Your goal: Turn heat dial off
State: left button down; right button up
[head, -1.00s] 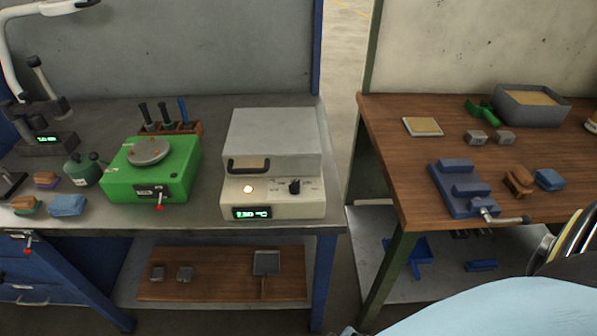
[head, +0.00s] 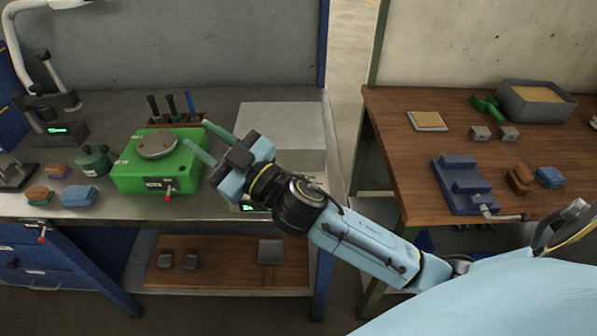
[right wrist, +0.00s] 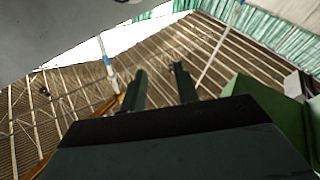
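The furnace (head: 280,123), a pale grey box, stands on the left bench. My right arm crosses in front of it and hides its handle and most of its front panel, including the heat dial. Only a bit of the green display (head: 247,207) shows below the arm. My right gripper (head: 209,143) is open and empty, its two fingers apart, in front of the furnace's left side and pointing toward the green device. The fingers also show apart in the right wrist view (right wrist: 160,87). My left gripper is not in view.
The green device (head: 158,178) with a round plate stands left of the furnace. A tool rack (head: 180,120) stands behind it. The right bench (head: 400,150) holds a blue vise (head: 462,185) and a grey bin (head: 540,103). A gap separates the benches.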

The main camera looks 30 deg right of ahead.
jog(key=s+a+r+n+g+y, duration=0.35)
jog(key=a+n+g+y, duration=0.6)
jog(key=n, duration=0.45)
jog(key=w+d+f+n+g+h, duration=0.2)
jog(key=d+f+n+g+h, duration=0.1)
jog(key=d+f+g+h, duration=0.8)
jog(key=w+d+r+m+t+h, duration=0.15)
jog(key=d+h, duration=0.25)
jog(key=d, duration=0.4)
jog(key=d+r+m+h, duration=0.1)
jog(key=d+m+h, duration=0.25)
jog(key=d, duration=0.55)
jog(key=shift+n, duration=0.5)
notch_tip(320, 180, down, 13)
jog(key=shift+a+r+p, duration=0.1)
jog(key=shift+a+p, duration=0.05)
jog(key=shift+p, duration=0.35)
jog(key=shift+c, duration=0.3)
grip_shut()
